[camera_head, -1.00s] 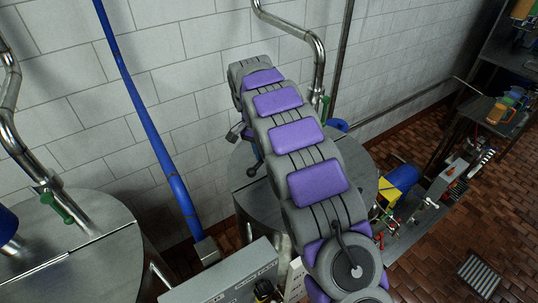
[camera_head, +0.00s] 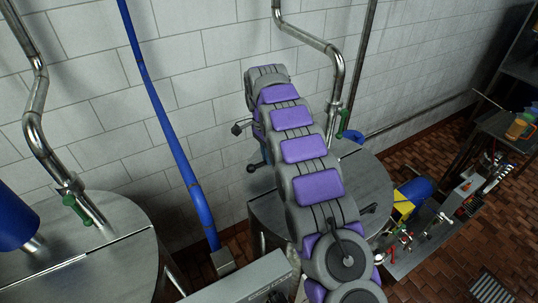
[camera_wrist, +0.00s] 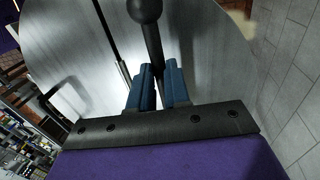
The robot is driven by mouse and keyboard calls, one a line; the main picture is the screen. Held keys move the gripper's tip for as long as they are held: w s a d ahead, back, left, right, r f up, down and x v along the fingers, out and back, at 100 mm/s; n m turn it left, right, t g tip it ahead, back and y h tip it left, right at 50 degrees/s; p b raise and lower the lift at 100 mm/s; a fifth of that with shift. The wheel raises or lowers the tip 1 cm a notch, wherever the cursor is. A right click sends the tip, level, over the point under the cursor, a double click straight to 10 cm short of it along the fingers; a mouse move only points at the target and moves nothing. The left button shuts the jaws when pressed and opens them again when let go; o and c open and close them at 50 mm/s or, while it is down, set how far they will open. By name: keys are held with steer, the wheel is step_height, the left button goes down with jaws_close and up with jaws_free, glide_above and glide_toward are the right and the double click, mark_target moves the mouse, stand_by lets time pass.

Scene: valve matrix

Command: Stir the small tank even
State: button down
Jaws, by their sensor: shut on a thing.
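The small tank (camera_head: 365,185) is the round grey metal vessel below and behind my arm; its flat lid also fills much of the wrist view (camera_wrist: 215,50). My gripper (camera_wrist: 158,78) has blue fingers, shut on a dark handle with a ball end (camera_wrist: 145,10), above the lid. In the head view my gripper (camera_head: 264,150) is mostly hidden by my arm, at the tank's far left edge; dark knobs (camera_head: 238,128) stick out beside it. A dark lid handle (camera_head: 369,208) lies at the right. The tank's contents are not visible.
A second metal tank (camera_head: 75,255) stands at left. A blue pipe (camera_head: 170,140) and steel pipes with green handles (camera_head: 343,120) run along the tiled wall. A grey box (camera_head: 250,280) stands in front. Equipment and a yellow-blue item (camera_head: 411,197) stand at right.

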steer(key=shift+w, duration=0.1)
steer(key=c, duration=1.5)
jaws_free()
steer(key=shift+o, duration=1.4)
steer(key=shift+w+a, duration=0.15)
steer(key=shift+o, duration=0.6)
steer(key=shift+a, duration=0.15)
steer(key=shift+r, duration=0.4)
step_height(320, 180, up, 11)
steer(key=w+a+p, duration=0.1)
steer(key=w+p, duration=0.1)
steer(key=p, duration=1.1)
steer(key=shift+a, duration=0.2)
